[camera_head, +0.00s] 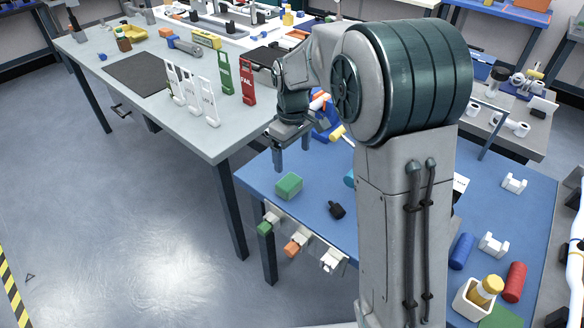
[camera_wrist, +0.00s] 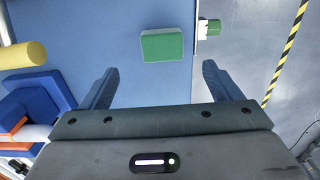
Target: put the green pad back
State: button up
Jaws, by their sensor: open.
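My gripper (camera_head: 291,158) points down above the table, behind the pad in the head view. Its two fingers are spread wide with nothing between them in the wrist view (camera_wrist: 160,75). The pad is apart from both fingers.
A rail on the table's front edge holds a green piece (camera_head: 264,228), an orange piece (camera_head: 292,248) and a white piece (camera_head: 329,260). A black object (camera_head: 336,210) lies right of the pad. A yellow cylinder (camera_wrist: 22,55) and blue blocks (camera_wrist: 40,95) lie left in the wrist view.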

jog(key=s+d+r+m+t, duration=0.1)
jog(key=s+d+r+m, duration=0.15)
jog(key=s, duration=0.25)
jog(key=s+d+r+m, duration=0.2)
jog(key=s+d+r, duration=0.2)
jog(key=s, duration=0.1)
jog(key=s+d+m+t, duration=0.1)
jog(key=s+d+m, duration=0.1)
jog(key=s, duration=0.4)
jog(key=s+d+f+m, duration=0.1)
jog(key=s+m, duration=0.1)
jog(key=s, duration=0.5)
jog(key=shift+s+d+f+m+t, duration=0.15)
jog(key=shift+d+f+m+t, duration=0.05)
jog(key=shift+d+m+t, duration=0.2)
